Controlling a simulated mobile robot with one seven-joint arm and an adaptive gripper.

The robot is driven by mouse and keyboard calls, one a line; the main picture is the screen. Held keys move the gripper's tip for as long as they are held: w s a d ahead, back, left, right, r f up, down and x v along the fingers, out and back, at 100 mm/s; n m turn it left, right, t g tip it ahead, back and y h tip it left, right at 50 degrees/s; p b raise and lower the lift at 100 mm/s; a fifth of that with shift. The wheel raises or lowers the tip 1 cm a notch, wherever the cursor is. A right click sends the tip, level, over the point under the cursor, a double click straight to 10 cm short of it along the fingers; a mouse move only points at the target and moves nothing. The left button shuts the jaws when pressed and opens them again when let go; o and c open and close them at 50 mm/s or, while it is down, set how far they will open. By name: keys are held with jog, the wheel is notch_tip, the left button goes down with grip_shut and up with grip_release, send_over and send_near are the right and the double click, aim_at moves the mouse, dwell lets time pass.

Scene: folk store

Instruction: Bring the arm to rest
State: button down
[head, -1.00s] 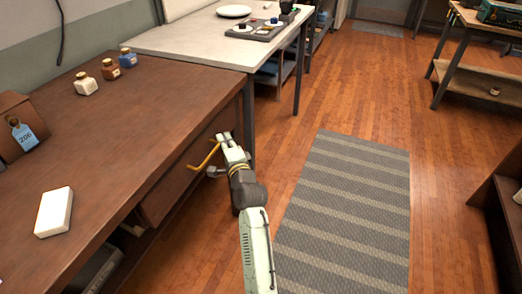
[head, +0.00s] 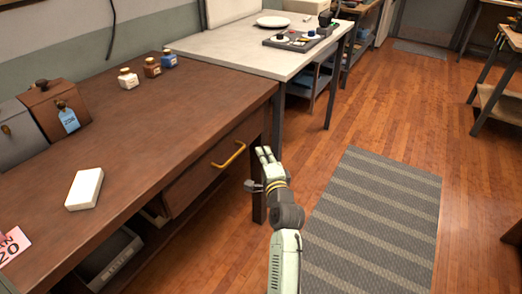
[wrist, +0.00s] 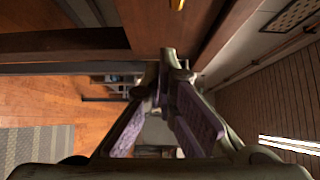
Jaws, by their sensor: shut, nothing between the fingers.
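My gripper (head: 265,155) is in the head view, over the floor just right of the brown desk (head: 150,140). In the wrist view the gripper (wrist: 170,62) has its two fingertips together, with nothing held between them. The desk's drawer (head: 200,180) has a yellow handle (head: 229,155), which is to the left of the gripper and apart from it. The drawer looks nearly flush with the desk front; I cannot tell whether it is fully closed.
A white block (head: 85,189), a tagged brown box (head: 55,108) and small bottles (head: 128,78) stand on the desk. A pale table (head: 225,50) with a tray (head: 300,40) is beyond. A striped rug (head: 375,215) lies on open floor to the right.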

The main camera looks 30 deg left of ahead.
jog(key=b+v, duration=0.1)
jog(key=v, duration=0.5)
jog(key=shift+s, duration=0.25)
